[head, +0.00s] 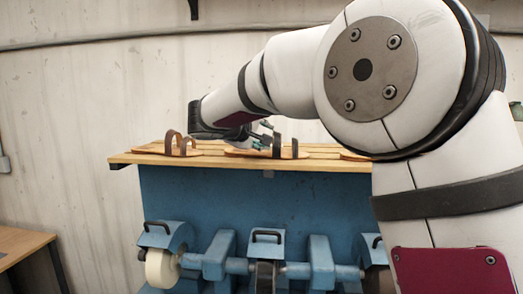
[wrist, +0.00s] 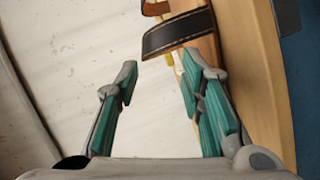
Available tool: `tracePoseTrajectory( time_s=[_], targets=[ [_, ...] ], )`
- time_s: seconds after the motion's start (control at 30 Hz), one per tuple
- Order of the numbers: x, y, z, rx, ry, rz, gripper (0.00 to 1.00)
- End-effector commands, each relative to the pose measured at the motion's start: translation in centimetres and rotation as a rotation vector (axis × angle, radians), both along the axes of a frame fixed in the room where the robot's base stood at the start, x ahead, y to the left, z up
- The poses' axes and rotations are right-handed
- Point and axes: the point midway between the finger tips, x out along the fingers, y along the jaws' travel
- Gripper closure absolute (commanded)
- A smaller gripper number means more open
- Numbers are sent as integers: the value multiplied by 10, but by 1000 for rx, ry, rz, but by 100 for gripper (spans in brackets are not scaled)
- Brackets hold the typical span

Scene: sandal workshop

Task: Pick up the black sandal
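A tan-soled sandal with a black, pale-stitched strap (wrist: 178,34) shows at the top of the wrist view, with a brown strap beyond it. In the head view a sandal with a dark strap (head: 277,146) lies mid-shelf, probably the same one. My gripper (wrist: 160,64) is open and empty, its teal-padded fingers apart. The right finger is close to the sandal's edge, and the gap between the fingers lies over the pale wall side. Whether a finger touches the sandal I cannot tell. In the head view my gripper (head: 266,132) is just above and behind this sandal, partly hidden.
The sandals lie on a wooden shelf (head: 122,158) on a blue machine (head: 190,200). A brown-strapped sandal (head: 178,147) is to the left. Another sole (head: 352,155) at right is partly hidden by my arm. A pale wall (head: 80,100) stands close behind. Grinding wheels (head: 160,268) are below.

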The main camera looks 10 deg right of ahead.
Motion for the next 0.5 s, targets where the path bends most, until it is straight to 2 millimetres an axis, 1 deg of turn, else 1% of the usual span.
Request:
tracePoseTrajectory(
  time_s=[0.17, 0.27, 0.4, 0.5],
  targets=[
    [8, -7, 0, -1, 1, -1, 64],
    [17, -16, 0, -2, 2, -2, 64],
    [35, -30, 0, 1, 2, -3, 64],
    [44, -38, -1, 0, 3, -1, 64]
  ],
)
